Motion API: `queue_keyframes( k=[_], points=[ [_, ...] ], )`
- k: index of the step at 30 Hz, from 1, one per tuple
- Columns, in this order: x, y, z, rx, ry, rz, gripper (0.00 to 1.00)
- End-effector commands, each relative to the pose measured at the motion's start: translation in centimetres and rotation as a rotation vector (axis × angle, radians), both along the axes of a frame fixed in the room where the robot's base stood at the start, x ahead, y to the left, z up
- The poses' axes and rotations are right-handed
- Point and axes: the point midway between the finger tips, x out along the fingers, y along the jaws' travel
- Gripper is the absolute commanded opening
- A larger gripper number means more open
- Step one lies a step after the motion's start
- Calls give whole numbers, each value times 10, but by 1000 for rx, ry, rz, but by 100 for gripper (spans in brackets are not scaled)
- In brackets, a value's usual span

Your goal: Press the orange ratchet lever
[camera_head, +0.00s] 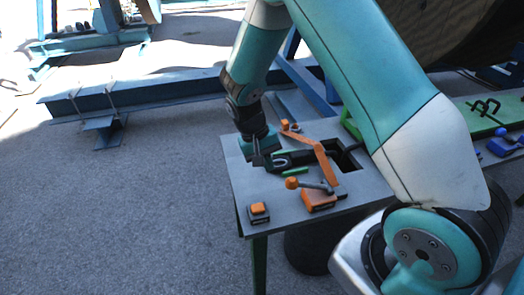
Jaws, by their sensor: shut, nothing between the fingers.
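My gripper (268,165) is shut and points down over the left part of a small grey table, its dark fingers just above or at the tabletop. To its right, a flat, bent orange lever (323,160) runs from a knob at the back toward the front, beside a dark opening. In front of it, another lever with an orange ball knob (291,183) and grey rod sits on an orange block (318,199). I cannot tell which of the two is the ratchet lever. My gripper is left of both and appears apart from them. Contact with the tabletop is unclear.
The grey table (240,182) also bears an orange push button (259,211) at its front left corner and a dark clamp-like part with green strips. My arm hides its right side. A large wooden reel (440,30) and blue beams (180,92) stand behind. Open floor lies left.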

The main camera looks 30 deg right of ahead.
Motion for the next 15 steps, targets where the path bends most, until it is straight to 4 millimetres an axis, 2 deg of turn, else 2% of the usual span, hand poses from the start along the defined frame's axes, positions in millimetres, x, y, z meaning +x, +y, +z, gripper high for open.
queue_keyframes(
  k=[6, 15],
  points=[
    [10, 9, 30, 1, -2, 1, 0],
    [12, 12, 40, 0, 0, 0, 0]
  ],
)
